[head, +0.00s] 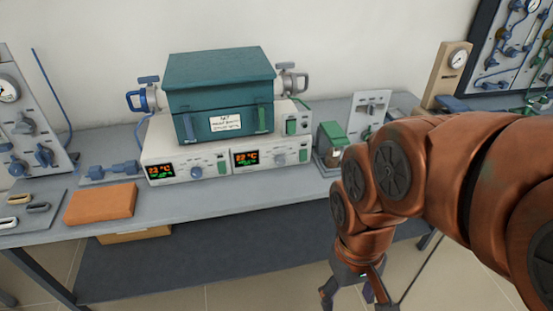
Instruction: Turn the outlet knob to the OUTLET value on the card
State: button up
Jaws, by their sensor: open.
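A white card (226,123) with small dark writing is on the front of a teal box (220,86); I cannot read an OUTLET value on it. Two white units sit side by side under the box, each with an orange and green display. I cannot tell from this view which knob is the outlet knob. My gripper (347,292) is open, low in front of the bench's front edge, apart from the units and partly cut off by the frame.
A grey bench (180,203) carries the units. An orange block (101,203) lies at its left, beside a panel with blue valves (30,125). A green-topped device (331,138) stands right of the units. A beige gauge stand (447,75) is behind my arm.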

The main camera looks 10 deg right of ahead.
aim_at(280, 160)
jog(key=u, duration=0.15)
jog(key=k, duration=0.8)
jog(key=u, duration=0.6)
